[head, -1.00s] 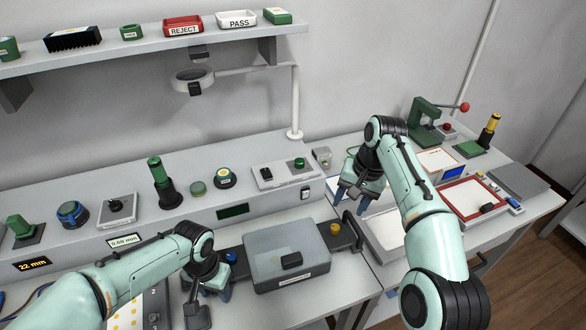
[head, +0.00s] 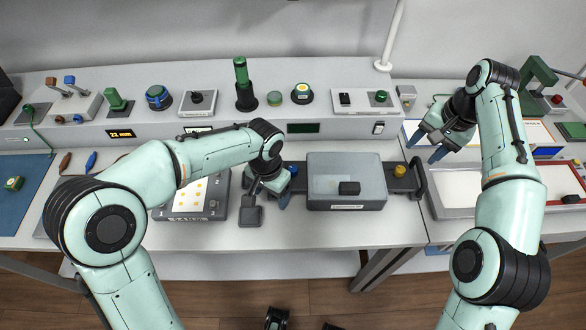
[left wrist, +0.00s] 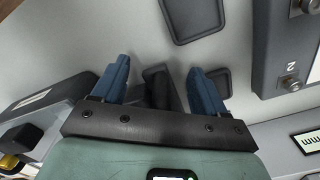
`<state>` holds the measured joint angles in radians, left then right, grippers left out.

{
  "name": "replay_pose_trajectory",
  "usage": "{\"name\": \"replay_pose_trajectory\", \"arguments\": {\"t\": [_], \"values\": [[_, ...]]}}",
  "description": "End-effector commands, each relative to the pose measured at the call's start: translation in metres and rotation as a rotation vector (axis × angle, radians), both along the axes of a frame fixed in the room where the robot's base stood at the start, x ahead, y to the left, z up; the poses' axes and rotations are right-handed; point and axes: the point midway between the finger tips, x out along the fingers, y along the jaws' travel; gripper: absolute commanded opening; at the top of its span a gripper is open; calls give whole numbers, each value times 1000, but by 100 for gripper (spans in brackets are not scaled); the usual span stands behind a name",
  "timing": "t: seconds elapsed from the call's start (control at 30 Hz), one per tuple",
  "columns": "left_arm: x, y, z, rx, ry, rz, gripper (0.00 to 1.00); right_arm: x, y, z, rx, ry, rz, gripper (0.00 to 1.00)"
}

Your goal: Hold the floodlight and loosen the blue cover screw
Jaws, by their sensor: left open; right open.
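A grey box (head: 346,165) with a black block on its front top edge sits on the bench; I take it for the floodlight. A blue knob (head: 294,169), likely the cover screw, is on the dark strip at its left, and a yellow knob (head: 399,171) at its right. My left gripper (head: 268,194) is open just left of the box, pointing down. In the left wrist view its blue fingers (left wrist: 161,88) stand either side of a dark post-like part; contact cannot be told. My right gripper (head: 428,147) is open and empty, right of the box.
A black handle (head: 418,185) stands at the box's right end. A panel with yellow dots (head: 197,197) lies left of my left gripper. A dark square pad (head: 250,216) lies in front of it. A raised ledge with several buttons runs behind. The bench front is clear.

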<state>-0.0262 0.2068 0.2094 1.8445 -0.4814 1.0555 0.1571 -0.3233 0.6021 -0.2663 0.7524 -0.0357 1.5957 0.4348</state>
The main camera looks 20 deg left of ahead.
Motion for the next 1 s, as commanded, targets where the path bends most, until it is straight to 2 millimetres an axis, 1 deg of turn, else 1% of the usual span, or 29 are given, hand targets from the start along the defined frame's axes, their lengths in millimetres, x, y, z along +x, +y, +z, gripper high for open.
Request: {"name": "replay_pose_trajectory", "arguments": {"t": [0.03, 0.3, 0.4, 0.5, 0.6, 0.7, 1.0], "values": [[1, -1, 10, -2, -8, -1, 73, 0, 0, 0, 0, 0, 0, 53], [2, -1, 69, -5, -13, -2, 73, 0, 0, 0, 0, 0, 0, 53], [2, -1, 86, -6, -13, -1, 73, 0, 0, 0, 0, 0, 0, 53], [2, -1, 100, -5, -12, -1, 73, 0, 0, 0, 0, 0, 0, 53], [2, -1, 107, -5, -11, -1, 73, 0, 0, 0, 0, 0, 0, 53], [2, -1, 111, -5, -11, -1, 73, 0, 0, 0, 0, 0, 0, 53], [1, -1, 111, -5, -11, -1, 73, 0, 0, 0, 0, 0, 0, 53]]}}
